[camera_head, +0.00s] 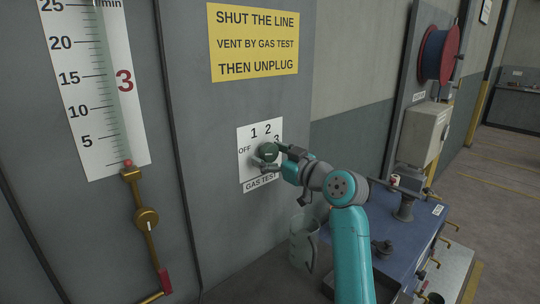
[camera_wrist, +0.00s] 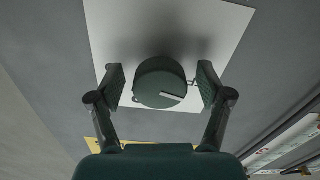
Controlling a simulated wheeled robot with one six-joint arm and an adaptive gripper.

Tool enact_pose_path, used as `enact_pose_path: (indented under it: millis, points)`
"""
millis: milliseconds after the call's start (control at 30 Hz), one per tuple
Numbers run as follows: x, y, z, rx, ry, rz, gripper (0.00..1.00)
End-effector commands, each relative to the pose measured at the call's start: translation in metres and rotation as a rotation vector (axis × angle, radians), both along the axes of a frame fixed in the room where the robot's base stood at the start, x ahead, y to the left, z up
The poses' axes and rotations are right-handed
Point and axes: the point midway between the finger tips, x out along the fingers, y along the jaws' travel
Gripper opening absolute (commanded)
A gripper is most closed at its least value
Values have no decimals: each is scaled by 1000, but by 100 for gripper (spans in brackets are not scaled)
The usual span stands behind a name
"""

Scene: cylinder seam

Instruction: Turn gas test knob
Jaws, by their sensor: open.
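The gas test knob (camera_head: 268,152) is a round dark green knob on a white plate (camera_head: 247,172) marked OFF, 1, 2, 3 and GAS TEST. My gripper (camera_head: 277,159) is at the plate, its fingers at the knob. In the wrist view the knob (camera_wrist: 160,80) sits between the two fingers of my open gripper (camera_wrist: 161,84), with a gap visible on each side. A short pale line shows on the knob's edge, pointing right in that view. Which printed position it matches cannot be told for certain.
A yellow sign (camera_head: 253,42) hangs above the plate. A flow gauge (camera_head: 95,85) with brass piping and a valve (camera_head: 147,218) is at left. A grey-green container (camera_head: 303,243) stands below my arm, and a blue bench (camera_head: 405,235) is at right.

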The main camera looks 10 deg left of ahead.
Motion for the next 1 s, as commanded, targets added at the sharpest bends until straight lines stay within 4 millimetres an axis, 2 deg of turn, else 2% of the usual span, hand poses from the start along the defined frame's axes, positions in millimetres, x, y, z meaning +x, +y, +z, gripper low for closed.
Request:
enact_pose_path:
  millis: [267, 367, 500, 533, 1000]
  points:
    - [1, 1, 0, 0, 0, 0, 78]
    - [1, 1, 0, 0, 0, 0, 58]
    - [1, 1, 0, 0, 0, 0, 23]
    - [1, 1, 0, 0, 0, 0, 17]
    - [1, 1, 0, 63, 81, 0, 17]
